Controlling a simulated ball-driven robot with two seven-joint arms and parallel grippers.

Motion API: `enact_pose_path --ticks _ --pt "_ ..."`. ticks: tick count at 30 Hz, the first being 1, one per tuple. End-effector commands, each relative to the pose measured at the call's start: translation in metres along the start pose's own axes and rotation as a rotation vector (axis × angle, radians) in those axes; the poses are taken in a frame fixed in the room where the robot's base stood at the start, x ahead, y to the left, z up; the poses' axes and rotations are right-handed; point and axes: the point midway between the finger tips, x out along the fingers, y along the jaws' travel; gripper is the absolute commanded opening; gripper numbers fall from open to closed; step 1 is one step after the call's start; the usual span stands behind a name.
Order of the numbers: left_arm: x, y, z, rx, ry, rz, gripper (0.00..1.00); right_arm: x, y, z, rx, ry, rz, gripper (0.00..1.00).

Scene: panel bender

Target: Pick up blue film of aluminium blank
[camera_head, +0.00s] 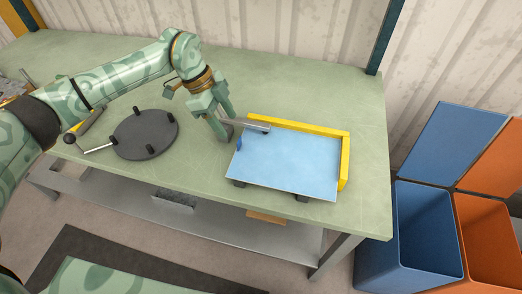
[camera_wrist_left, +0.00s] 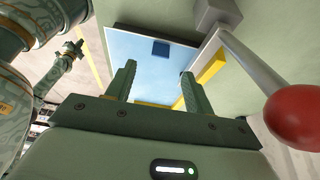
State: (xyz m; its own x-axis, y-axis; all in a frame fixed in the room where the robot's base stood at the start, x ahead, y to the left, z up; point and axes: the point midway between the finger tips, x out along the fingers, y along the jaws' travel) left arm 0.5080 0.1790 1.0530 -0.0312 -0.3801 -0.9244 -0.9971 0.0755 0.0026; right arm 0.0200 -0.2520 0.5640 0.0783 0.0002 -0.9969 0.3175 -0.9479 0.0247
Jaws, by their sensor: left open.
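The aluminium blank with its light blue film (camera_head: 287,165) lies flat near the table's front edge, against a yellow angled stop (camera_head: 345,160). A small dark blue tab (camera_head: 239,143) shows at its left corner; the tab is also in the left wrist view (camera_wrist_left: 160,48), on the blue film (camera_wrist_left: 128,50). My left gripper (camera_head: 222,132) is open and empty, just left of the blank's back-left corner. In the left wrist view the blank and tab appear beyond and between its fingers (camera_wrist_left: 158,72). A small green arm end (camera_wrist_left: 73,50), probably of my right arm, shows there at the left; its jaws are unclear.
A clamp lever (camera_head: 250,124) reaches over the blank's back-left edge; its red knob (camera_wrist_left: 295,113) is close beside my left gripper. A dark round plate with black pegs (camera_head: 145,135) stands left. Blue (camera_head: 415,230) and orange (camera_head: 490,235) bins stand right of the table.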

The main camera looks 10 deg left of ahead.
Motion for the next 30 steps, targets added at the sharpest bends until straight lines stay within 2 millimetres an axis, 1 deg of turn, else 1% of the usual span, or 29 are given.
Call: enact_pose_path --ticks 1,3,8,11,15,18,24,25,26,27,30 --pt "0.010 0.000 0.000 -0.001 0.000 0.003 0.53 0.002 0.000 0.000 0.000 -0.001 0.000 0.00" --pt "0.018 0.000 0.000 0.001 0.000 0.000 0.53 0.002 0.000 0.001 0.000 -0.001 0.000 0.00" --pt "0.027 0.000 0.000 0.001 0.001 0.000 0.53 0.003 0.000 0.001 0.000 -0.001 -0.001 0.00" --pt "0.037 0.000 0.002 0.002 0.002 0.001 0.53 0.004 -0.001 0.001 0.000 -0.002 -0.001 0.00" --pt "0.062 -0.001 0.005 0.002 0.002 0.002 0.53 0.008 -0.001 0.002 0.000 -0.004 -0.001 0.00" --pt "0.075 -0.001 0.005 0.002 0.002 0.001 0.53 0.010 -0.001 0.003 0.000 -0.005 -0.002 0.00" --pt "0.076 -0.002 0.004 0.003 0.001 -0.001 0.53 0.009 -0.001 0.003 0.000 -0.004 -0.001 0.00" --pt "0.075 -0.002 0.004 0.003 0.001 -0.001 0.50 0.009 -0.001 0.003 0.000 -0.004 -0.001 0.00" --pt "0.075 -0.002 0.004 0.003 0.001 -0.001 0.42 0.009 -0.001 0.003 0.000 -0.004 -0.001 0.00" --pt "0.075 -0.002 0.004 0.003 0.001 -0.001 0.30 0.009 -0.001 0.003 0.000 -0.004 -0.001 0.00" --pt "0.075 -0.002 0.004 0.003 0.001 -0.001 0.06 0.009 -0.001 0.003 0.000 -0.004 -0.001 0.00"
